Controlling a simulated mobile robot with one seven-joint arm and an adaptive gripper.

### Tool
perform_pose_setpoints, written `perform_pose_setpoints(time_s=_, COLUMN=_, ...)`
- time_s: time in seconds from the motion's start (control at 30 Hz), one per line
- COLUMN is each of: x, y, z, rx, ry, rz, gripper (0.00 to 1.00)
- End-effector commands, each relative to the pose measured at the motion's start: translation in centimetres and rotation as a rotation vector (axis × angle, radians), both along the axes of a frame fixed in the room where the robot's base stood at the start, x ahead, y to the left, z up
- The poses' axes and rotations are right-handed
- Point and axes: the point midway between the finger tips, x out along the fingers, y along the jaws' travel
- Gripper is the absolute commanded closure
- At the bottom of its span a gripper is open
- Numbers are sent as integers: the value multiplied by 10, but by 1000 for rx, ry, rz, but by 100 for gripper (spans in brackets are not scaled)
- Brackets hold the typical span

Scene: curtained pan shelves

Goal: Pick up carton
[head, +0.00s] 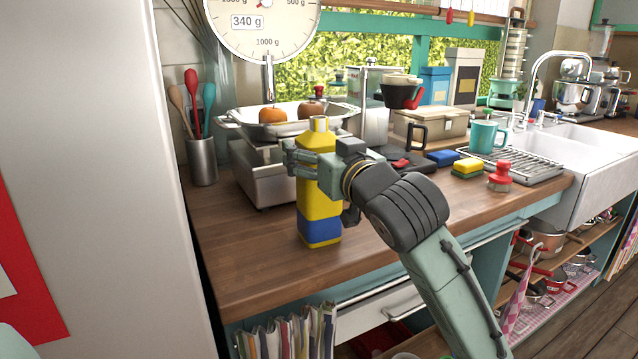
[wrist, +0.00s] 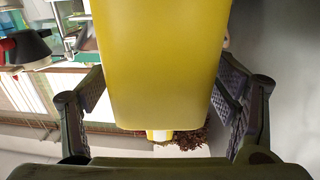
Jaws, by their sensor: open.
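The carton (head: 320,208) is a tall yellow box with a blue band near its base and a pale cap on top. It stands upright on the wooden counter near its front edge. My gripper (head: 301,164) is at the carton's upper half, with fingers reaching around its sides. In the wrist view the carton (wrist: 160,62) fills the space between the two open fingers of my gripper (wrist: 160,92), and its cap is toward the bottom of the picture. I cannot tell whether the finger pads touch it. Part of the carton is hidden behind my gripper in the head view.
A steel utensil cup (head: 202,163) stands left. Black pans, sponges (head: 467,166), a red-handled brush (head: 500,178) and a teal mug (head: 486,137) are right. The counter (head: 250,255) in front is clear.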

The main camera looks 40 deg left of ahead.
Motion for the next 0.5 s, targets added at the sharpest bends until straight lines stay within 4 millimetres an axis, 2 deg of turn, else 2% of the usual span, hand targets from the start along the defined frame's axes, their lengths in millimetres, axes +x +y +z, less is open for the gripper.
perform_pose_setpoints(time_s=0.2, x=0, y=1, z=0, rx=1, ry=0, rz=0, gripper=20)
perform_pose_setpoints(time_s=0.5, x=0, y=0, z=0, rx=0, ry=-1, rz=0, gripper=40)
